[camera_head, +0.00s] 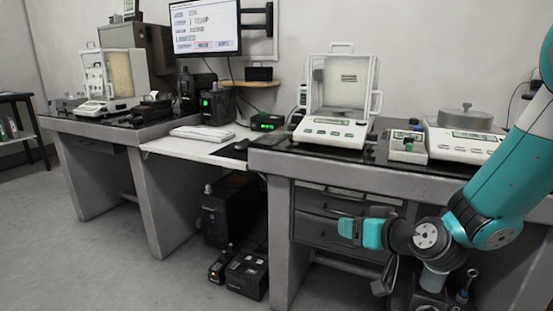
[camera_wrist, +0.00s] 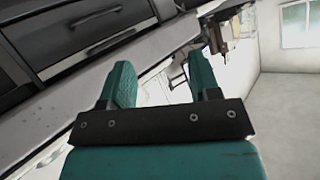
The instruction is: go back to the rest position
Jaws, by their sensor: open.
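My gripper (camera_wrist: 162,75) shows in the wrist view with its two teal fingers apart and nothing between them. In the wrist view the picture is tilted, with a grey drawer front (camera_wrist: 95,30) at upper left. In the head view my teal arm comes in from the right edge and bends down in front of the right weighing table (camera_head: 272,158). Its wrist end hangs below the tabletop, before the drawers. How the fingers stand is hard to make out there.
On the right table stand a glass-walled balance (camera_head: 333,133) and a balance with a round metal weight (camera_head: 467,118). A second weighing table (camera_head: 75,125) is at left. A black computer (camera_head: 232,212) and dark boxes (camera_head: 247,274) stand on the floor between. The left foreground floor is clear.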

